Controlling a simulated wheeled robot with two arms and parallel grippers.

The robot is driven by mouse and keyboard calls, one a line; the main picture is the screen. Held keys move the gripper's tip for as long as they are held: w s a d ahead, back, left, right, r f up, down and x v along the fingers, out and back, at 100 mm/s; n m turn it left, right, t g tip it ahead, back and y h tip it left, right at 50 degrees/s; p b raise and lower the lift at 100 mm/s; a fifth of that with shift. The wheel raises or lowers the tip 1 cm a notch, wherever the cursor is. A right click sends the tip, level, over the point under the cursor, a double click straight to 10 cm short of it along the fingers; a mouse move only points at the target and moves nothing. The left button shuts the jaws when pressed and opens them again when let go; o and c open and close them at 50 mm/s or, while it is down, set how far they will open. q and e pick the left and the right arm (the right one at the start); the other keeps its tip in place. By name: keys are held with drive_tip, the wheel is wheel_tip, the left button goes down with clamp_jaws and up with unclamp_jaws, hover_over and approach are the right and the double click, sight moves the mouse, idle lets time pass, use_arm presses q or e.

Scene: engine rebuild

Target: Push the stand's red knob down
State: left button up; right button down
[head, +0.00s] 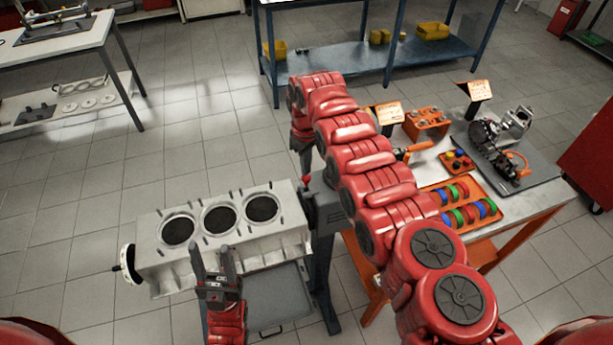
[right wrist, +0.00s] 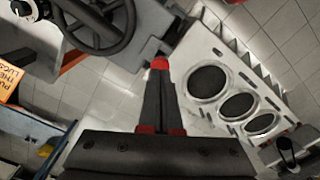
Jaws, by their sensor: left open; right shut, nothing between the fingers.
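The engine block (head: 285,235), light grey with three bores, is held on the dark grey stand (head: 324,235). The stand's small red knob (head: 306,180) sits at the block's right end, below the right gripper's fingers. In the right wrist view the red knob (right wrist: 160,63) shows right at the fingertips; I cannot tell whether they touch. My right gripper (head: 306,168) is shut and empty, pointing down, partly hidden by its red arm. It also shows in the right wrist view (right wrist: 158,78). My left gripper (head: 215,252) is open and empty at the block's front edge.
A dark handwheel (right wrist: 105,25) is beside the knob. A grey tray (head: 270,295) lies below the block. An orange-framed workbench (head: 535,205) with parts and a ring tray (head: 490,227) stands right. A blue shelf (head: 345,70) stands behind. The floor left of the block is clear.

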sight(306, 177)
drive_tip(key=shift+f+b, duration=1.7)
drive_tip(key=shift+f, duration=0.15)
idle(0.4)
drive_tip(key=shift+r+p, duration=0.95)
drive_tip(key=shift+r, duration=0.45)
drive_tip(key=shift+r+p, duration=0.3)
drive_tip(key=shift+r, duration=1.85)
